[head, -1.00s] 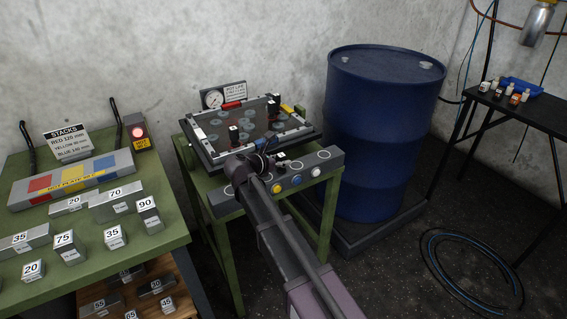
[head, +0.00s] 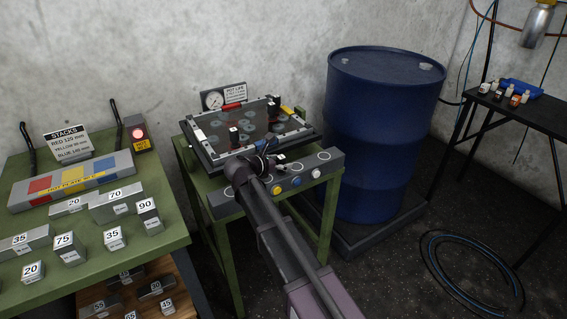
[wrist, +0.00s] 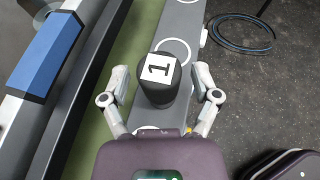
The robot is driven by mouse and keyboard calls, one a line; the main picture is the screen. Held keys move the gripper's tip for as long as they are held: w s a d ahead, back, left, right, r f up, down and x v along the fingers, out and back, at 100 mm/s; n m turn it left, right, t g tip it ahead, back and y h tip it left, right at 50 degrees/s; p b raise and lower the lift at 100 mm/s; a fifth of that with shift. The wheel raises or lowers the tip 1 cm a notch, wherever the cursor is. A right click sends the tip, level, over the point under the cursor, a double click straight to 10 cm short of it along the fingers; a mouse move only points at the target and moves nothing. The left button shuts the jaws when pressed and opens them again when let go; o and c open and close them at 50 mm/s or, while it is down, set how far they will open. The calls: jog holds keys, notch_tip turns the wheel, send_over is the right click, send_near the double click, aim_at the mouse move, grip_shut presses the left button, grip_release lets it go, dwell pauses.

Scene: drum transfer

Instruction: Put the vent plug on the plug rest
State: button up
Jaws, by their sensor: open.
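A black round plug with a white top marked 1 (wrist: 166,90) stands on a grey bar with white rings (wrist: 183,18) in the wrist view. No name on it shows, so I cannot tell whether it is the vent plug. My gripper (wrist: 160,74) is open, with one finger on each side of this plug and a gap on both sides. In the head view my gripper (head: 266,157) is over the grey bar (head: 322,156) at the front of the green stand, and my arm hides part of the bar. No label names the plug rest.
Behind the bar lies a dark framed panel (head: 262,124) with several black, white-topped pieces and a gauge (head: 213,101). A blue drum (head: 375,130) stands to the right. A green bench (head: 170,225) with numbered blocks is at left. A hose coil (head: 465,270) lies on the floor.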

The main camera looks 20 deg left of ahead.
jog(key=p+v, duration=0.4)
jog(key=v, duration=0.8)
jog(key=shift+r, duration=0.1)
dwell(0.5)
jog(key=shift+w+d, duration=0.15)
jog(key=shift+d, duration=0.1)
jog(key=w+d+f+m+g, duration=0.15)
jog(key=d+m, duration=0.25)
jog(key=d, duration=0.4)
jog(key=d+f+m+g, duration=0.3)
jog(key=d+m, duration=0.2)
jog(key=d, duration=0.4)
jog(key=w+d+f+m+g, duration=0.1)
jog(key=d+f+m+g, duration=0.25)
jog(key=d, duration=0.45)
jog(key=s+d+f+m+g+y, duration=0.1)
jog(key=s+d+m+g+y, duration=0.1)
jog(key=s+d+m, duration=0.3)
jog(key=s+d+f+m+g+y, duration=0.2)
jog(key=s+d+m, duration=0.3)
jog(key=d+m, duration=0.8)
jog(key=d+y, duration=0.1)
jog(key=d, duration=0.3)
jog(key=shift+s+d+f+y, duration=0.2)
jog(key=shift+d+f+y, duration=0.05)
jog(key=shift+d+y, duration=0.15)
